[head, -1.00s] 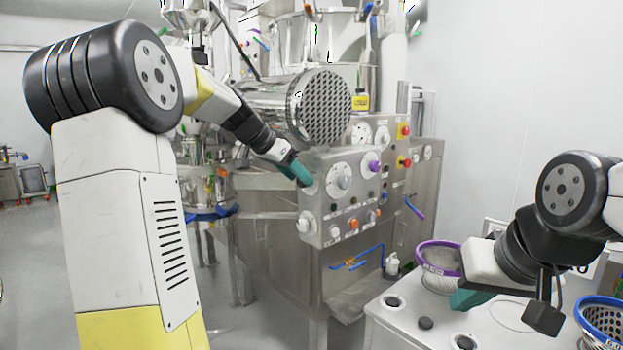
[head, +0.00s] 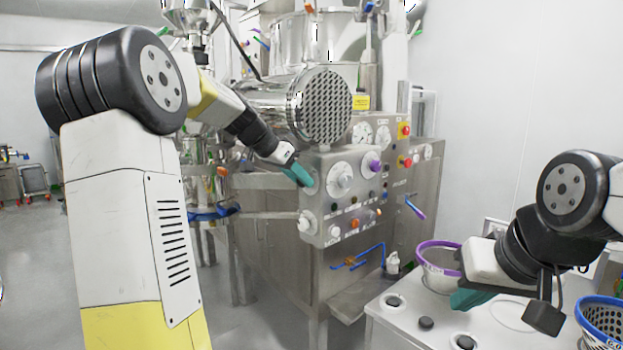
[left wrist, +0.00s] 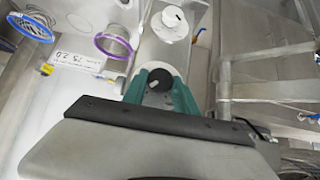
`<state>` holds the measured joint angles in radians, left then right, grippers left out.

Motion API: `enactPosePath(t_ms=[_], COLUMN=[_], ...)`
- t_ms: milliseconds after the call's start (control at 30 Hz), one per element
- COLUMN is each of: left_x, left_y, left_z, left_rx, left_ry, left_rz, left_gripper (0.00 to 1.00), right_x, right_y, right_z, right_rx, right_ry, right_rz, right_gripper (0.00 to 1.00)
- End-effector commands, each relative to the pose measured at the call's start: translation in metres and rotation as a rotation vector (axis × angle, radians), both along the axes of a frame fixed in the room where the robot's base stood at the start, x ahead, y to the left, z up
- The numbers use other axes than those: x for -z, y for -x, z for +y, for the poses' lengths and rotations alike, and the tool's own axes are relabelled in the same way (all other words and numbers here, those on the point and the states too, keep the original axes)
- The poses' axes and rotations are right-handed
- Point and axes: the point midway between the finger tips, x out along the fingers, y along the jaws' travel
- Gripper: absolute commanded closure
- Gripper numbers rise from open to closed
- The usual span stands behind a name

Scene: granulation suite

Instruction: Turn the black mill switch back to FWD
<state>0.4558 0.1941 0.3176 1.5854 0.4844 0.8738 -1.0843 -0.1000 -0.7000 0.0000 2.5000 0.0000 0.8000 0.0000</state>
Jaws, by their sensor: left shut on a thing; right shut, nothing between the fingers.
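The black mill switch (left wrist: 158,80) shows in the left wrist view as a round black knob with a white mark on its face. It sits on the steel control panel (head: 325,222) and lies between the teal fingers of my left gripper (left wrist: 160,85), which is shut on it. In the head view my left gripper (head: 300,175) meets the panel's left upper edge, and its fingers hide the switch. The FWD lettering cannot be read. My right gripper (head: 468,298) is shut and empty over the white table at the lower right.
A large white dial (head: 341,177) sits just right of my left gripper, with a white knob (head: 306,222) below it. Several buttons and a red knob (head: 404,130) are further right. A purple-rimmed sieve (head: 438,262) and a blue-rimmed basket (head: 601,318) stand near my right gripper.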

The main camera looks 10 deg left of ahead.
Motion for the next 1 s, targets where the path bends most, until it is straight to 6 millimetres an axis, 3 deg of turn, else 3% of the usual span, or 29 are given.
enactPosePath(t_ms=[267, 1000], left_x=[-0.0001, 0.0047], left_y=[-0.002, -0.0063], left_z=[0.0025, 0.0087], left_rx=[-0.001, -0.001], left_ry=[0.11, 0.656], left_rz=[0.085, 0.51], left_gripper=[1.0, 1.0], right_x=[0.0, 0.0], right_y=[0.0, 0.0], right_z=[0.0, 0.0], right_rx=[0.0, 0.0], right_ry=[0.0, 0.0], right_rz=[0.0, 0.0], right_gripper=[1.0, 1.0])
